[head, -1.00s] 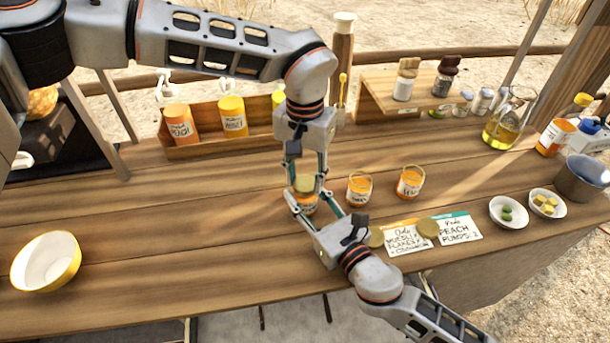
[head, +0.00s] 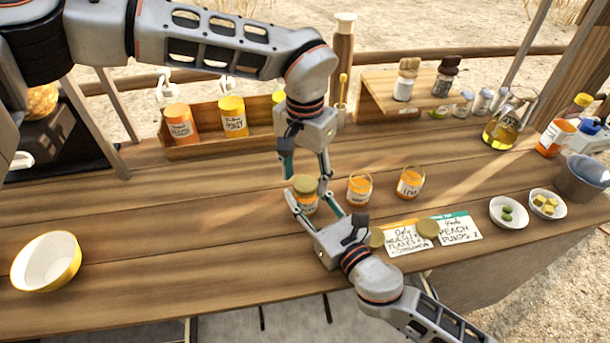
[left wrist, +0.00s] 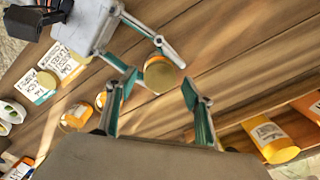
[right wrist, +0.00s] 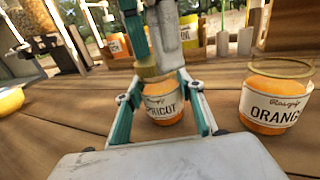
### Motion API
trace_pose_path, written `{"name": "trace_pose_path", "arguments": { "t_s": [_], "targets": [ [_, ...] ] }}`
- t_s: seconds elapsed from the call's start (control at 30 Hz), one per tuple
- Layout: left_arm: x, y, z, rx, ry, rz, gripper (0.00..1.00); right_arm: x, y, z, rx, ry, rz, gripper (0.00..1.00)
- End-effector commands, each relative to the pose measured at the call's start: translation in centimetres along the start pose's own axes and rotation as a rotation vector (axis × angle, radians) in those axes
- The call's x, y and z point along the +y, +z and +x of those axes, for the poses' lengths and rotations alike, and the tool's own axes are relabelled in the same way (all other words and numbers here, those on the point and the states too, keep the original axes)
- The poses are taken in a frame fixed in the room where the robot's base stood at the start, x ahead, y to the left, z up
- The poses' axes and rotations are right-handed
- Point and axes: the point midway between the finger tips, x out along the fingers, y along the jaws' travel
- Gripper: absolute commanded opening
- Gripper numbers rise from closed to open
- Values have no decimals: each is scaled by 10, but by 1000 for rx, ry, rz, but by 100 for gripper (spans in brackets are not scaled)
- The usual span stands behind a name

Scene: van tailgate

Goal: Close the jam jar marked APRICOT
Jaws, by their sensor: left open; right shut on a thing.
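The APRICOT jar (head: 308,204) stands upright on the counter, its label partly readable in the right wrist view (right wrist: 163,108). A gold lid (head: 305,185) sits on its mouth; it also shows in the left wrist view (left wrist: 160,76). Whether its thread is tight cannot be told. My right gripper (head: 311,207) is shut around the jar's body from the front. My left gripper (head: 306,176) points down over the lid, fingers open and apart from it.
An open ORANGE jar (head: 359,191) and another open jar (head: 410,184) stand to the right. Two loose gold lids (head: 376,238) (head: 428,229) lie by the order cards (head: 462,230). A wooden rack (head: 205,148) is behind. The left counter is clear up to the bowl (head: 46,263).

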Motion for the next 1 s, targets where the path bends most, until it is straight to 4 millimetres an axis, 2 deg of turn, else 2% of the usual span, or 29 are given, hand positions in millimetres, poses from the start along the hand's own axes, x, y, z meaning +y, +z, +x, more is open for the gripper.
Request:
{"name": "trace_pose_path", "arguments": {
  "t_s": [0.33, 0.6, 0.63, 0.73, 0.87, 1.0],
  "targets": [
    [0, 0, -40, 1, -1, 0, 52, 0, -1, 0, 2, 0, 0, 0],
    [0, 0, -42, 0, 0, 0, 52, 0, -1, 0, 1, 0, 0, 0],
    [0, 0, -42, 0, 0, 0, 49, 0, -1, 0, 1, 0, 0, 0],
    [0, 0, -42, 0, 0, -18, 49, 0, -1, 0, 1, 0, 0, 0],
    [0, 0, -43, 0, 1, -114, 49, 0, -1, 0, 1, 0, 0, 0],
    [1, 0, -44, -1, 1, -327, 49, 0, -1, 0, 1, 0, 0, 0]
  ]
}}
